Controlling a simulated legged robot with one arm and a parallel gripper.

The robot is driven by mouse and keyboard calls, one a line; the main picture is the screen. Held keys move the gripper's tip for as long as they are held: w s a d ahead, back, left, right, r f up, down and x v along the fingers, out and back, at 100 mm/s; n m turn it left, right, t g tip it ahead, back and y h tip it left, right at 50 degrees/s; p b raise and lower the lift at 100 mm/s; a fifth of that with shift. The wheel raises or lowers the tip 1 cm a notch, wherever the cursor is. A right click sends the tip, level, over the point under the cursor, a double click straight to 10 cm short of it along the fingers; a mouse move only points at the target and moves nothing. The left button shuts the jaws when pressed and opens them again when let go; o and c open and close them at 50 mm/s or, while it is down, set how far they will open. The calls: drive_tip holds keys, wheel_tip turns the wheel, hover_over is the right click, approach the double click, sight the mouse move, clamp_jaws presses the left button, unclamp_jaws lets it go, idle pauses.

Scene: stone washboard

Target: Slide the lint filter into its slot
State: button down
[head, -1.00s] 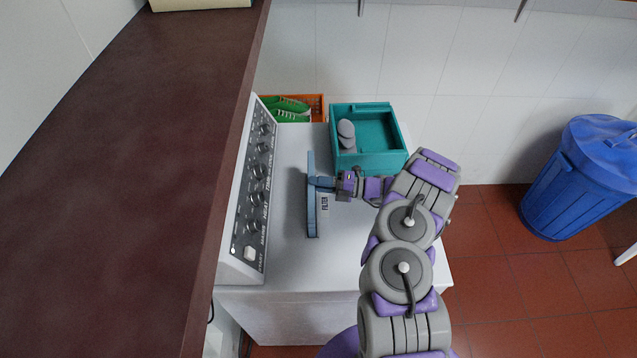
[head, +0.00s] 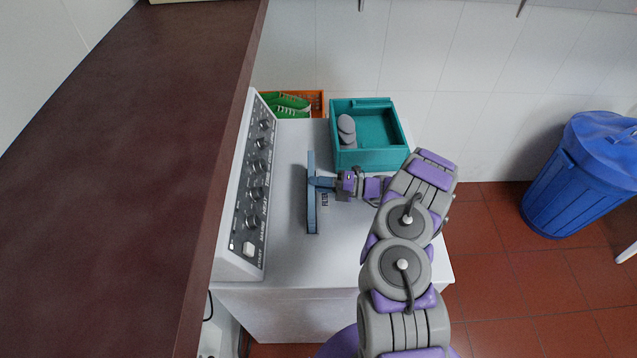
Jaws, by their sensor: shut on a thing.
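The lint filter (head: 312,213) is a blue-grey flat panel seen nearly edge-on in the head view. It stands upright over the white machine top, left of my gripper. My gripper (head: 335,183) is shut on the filter's handle, coming from the right. A label reading "FILTER" (head: 325,198) shows on the machine top just right of the panel, partly covered by my gripper. The slot itself is not visible. I cannot tell how far the panel's lower edge is from the top or whether it is in the slot.
A control panel (head: 252,205) with several knobs rises left of the filter. A teal bin (head: 375,158) with grey stones stands behind my gripper. An orange crate (head: 318,103) with green shoes is at the back. A brown counter (head: 120,180) fills the left. The front machine top is clear.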

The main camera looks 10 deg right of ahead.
drive_tip(key=shift+f+b, duration=1.3)
drive_tip(key=shift+f, duration=0.65)
drive_tip(key=c, duration=1)
unclamp_jaws()
drive_tip(key=shift+v, duration=3.75)
